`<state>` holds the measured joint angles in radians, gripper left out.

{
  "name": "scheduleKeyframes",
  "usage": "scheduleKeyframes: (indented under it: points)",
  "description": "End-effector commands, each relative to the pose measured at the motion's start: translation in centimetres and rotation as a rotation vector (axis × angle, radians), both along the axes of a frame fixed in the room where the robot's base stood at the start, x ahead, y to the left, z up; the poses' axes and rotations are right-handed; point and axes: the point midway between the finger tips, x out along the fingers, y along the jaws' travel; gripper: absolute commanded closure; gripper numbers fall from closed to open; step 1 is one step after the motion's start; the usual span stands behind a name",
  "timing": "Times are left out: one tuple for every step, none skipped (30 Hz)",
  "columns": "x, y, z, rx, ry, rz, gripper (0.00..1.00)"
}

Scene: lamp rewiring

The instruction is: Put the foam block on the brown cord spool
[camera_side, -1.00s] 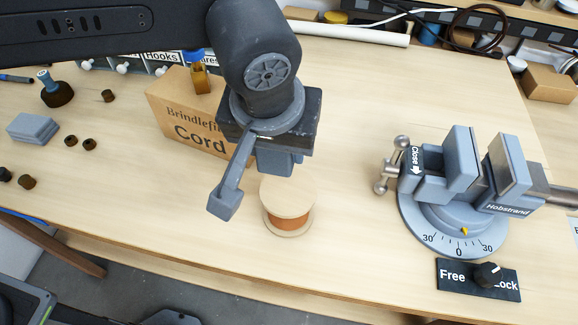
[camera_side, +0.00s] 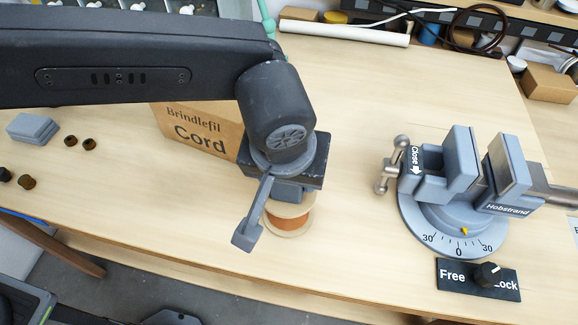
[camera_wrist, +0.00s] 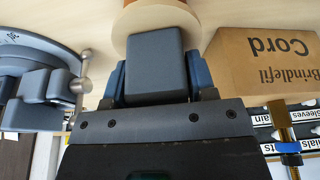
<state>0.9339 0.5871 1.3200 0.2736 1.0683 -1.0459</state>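The brown cord spool (camera_side: 287,223) stands upright on the bench, with pale flanges and orange-brown cord. My gripper (camera_side: 290,194) is right over it in the side view and hides the back part of its top. In the wrist view my gripper (camera_wrist: 156,62) has its two blue-grey fingers against the sides of a dark grey foam block (camera_wrist: 155,68). The block overlaps the pale spool flange (camera_wrist: 128,22) there. I cannot tell whether the block touches the spool. In the side view the block is not clearly distinguishable from the fingers.
A cardboard cord box (camera_side: 200,132) stands close behind and left of the spool. A grey vise (camera_side: 455,190) is to the right, with a Free/Lock knob panel (camera_side: 478,280) in front. Grey pads (camera_side: 33,128) and small dark caps (camera_side: 27,181) lie at left.

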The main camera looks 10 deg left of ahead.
Motion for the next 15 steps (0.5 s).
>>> scheduleKeyframes:
  points:
    - [0.00, 0.01, 0.00, 0.000, 0.000, 0.000, 0.44]
    - [0.00, 0.01, 0.00, 0.000, 0.000, 0.000, 0.41]
    - [0.00, 0.01, 0.01, 0.001, 0.000, 0.000, 0.37]
    - [0.00, 0.01, 0.01, 0.001, 0.000, 0.000, 0.34]
    - [0.00, 0.01, 0.01, 0.001, 0.000, 0.000, 0.31]
    - [0.00, 0.01, 0.01, 0.001, 0.000, 0.000, 0.28]
    - [0.00, 0.01, 0.01, 0.001, 0.000, 0.000, 0.28]
    - [-0.01, 0.01, 0.02, 0.001, 0.000, 0.000, 0.28]
    - [-0.01, 0.01, 0.02, 0.001, 0.000, 0.000, 0.28]
    - [-0.01, 0.01, 0.02, 0.001, 0.000, 0.000, 0.28]
    - [-0.01, 0.01, 0.02, 0.001, 0.000, 0.000, 0.28]
    - [-0.01, 0.01, 0.03, 0.001, 0.000, 0.000, 0.28]
    - [0.00, 0.01, 0.08, 0.000, 0.000, 0.000, 0.28]
    - [0.00, 0.01, 0.17, 0.000, 0.000, 0.000, 0.28]
    - [0.00, 0.01, 0.38, 0.000, 0.000, 0.000, 0.28]
